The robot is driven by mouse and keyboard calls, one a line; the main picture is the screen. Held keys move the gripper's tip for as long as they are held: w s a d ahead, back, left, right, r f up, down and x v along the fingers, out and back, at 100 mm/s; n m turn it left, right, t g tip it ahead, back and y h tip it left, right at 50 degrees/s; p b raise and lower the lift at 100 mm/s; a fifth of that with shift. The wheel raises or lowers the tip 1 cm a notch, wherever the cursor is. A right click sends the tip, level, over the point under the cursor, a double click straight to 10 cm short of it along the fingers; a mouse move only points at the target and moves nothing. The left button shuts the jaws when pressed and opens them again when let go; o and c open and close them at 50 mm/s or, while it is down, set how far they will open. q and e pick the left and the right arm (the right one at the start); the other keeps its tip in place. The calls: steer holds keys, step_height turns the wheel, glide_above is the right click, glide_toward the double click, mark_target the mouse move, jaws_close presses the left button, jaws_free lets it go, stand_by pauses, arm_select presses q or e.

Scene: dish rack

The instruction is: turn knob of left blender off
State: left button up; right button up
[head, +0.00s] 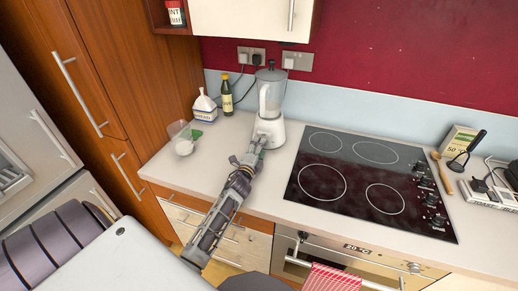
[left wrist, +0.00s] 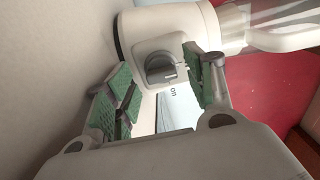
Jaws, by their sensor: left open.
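A white blender (head: 269,131) with a clear jar and grey lid stands upright on the counter against the back wall. Its grey round knob (left wrist: 160,68) shows on the base in the left wrist view, with the word "on" printed near it. My left gripper (head: 255,148) reaches the front of the blender base. In the left wrist view its green-padded fingers (left wrist: 158,76) are spread on either side of the knob, with a gap to it; I cannot tell whether either finger touches the base. My right gripper is out of view.
A clear container (head: 181,138), a white packet (head: 204,106) and a dark bottle (head: 227,95) stand left of the blender. A black hob (head: 350,178) lies to the right. A wall cabinet (head: 252,18) hangs above. A tall wooden cabinet (head: 130,60) bounds the left.

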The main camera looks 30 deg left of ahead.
arm_select(q)
steer(key=shift+v, duration=5.8)
steer(key=shift+s+f, duration=0.1)
